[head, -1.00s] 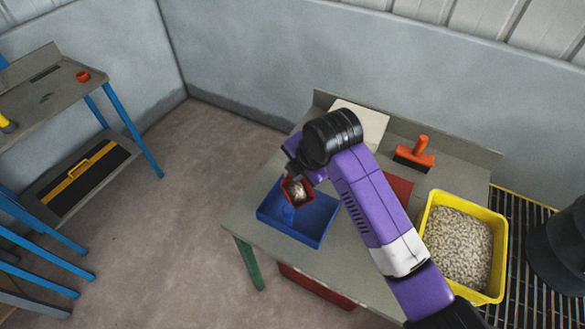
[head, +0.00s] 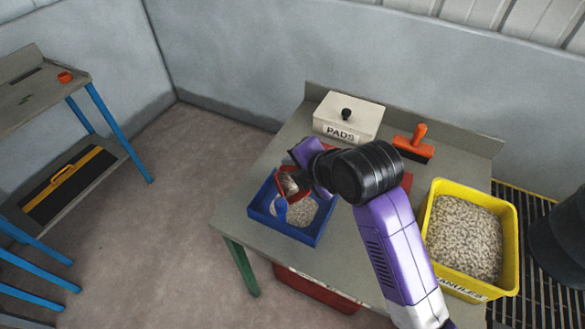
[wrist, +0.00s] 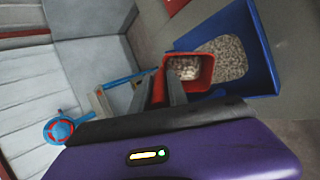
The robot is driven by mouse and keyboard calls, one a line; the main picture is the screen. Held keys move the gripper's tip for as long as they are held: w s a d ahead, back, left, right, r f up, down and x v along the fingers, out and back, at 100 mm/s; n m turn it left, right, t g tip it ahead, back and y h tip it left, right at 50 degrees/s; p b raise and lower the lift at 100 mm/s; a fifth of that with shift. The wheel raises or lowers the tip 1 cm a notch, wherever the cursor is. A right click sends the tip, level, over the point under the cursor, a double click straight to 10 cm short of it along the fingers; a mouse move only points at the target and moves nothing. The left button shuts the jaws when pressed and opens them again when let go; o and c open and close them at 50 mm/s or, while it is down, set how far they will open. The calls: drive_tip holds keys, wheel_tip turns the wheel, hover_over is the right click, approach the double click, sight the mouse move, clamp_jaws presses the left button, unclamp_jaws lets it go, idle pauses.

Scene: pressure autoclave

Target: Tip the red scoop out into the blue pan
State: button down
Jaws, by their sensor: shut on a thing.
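The red scoop (head: 292,186) is tilted over the left part of the blue pan in the head view. Some pale granules still show inside the scoop, also in the wrist view (wrist: 187,71). The blue pan (head: 313,236) sits on the bench with a layer of pale granules spread on its floor. My gripper (wrist: 162,92) is shut on the scoop; its two fingers reach the scoop's near side in the wrist view. In the head view my wrist hides part of the grip.
A yellow bin (head: 432,262) of granules stands at the right. A white lidded box marked PADS (head: 345,118) and an orange-handled brush (head: 415,146) stand at the back of the bench (head: 275,163). A side table (head: 45,85) is at the far left.

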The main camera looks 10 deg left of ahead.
drive_tip(key=shift+s+d+f+t+y+b, duration=0.1)
drive_tip(key=shift+s+d+t+y+b, duration=0.3)
drive_tip(key=shift+b, duration=0.9)
drive_tip(key=s+t+y+b, duration=0.1)
drive_tip(key=b, duration=0.3)
drive_tip(key=shift+d+t+b, duration=0.3)
drive_tip(key=shift+d+b, duration=0.1)
drive_tip(key=s+t+y+b, duration=0.1)
drive_tip(key=b, duration=0.4)
drive_tip(key=s+d+t+y+b, duration=0.1)
drive_tip(key=b, duration=0.4)
drive_tip(key=shift+d+f, duration=0.15)
drive_tip(key=shift+d, duration=0.15)
drive_tip(key=shift+r, duration=0.2)
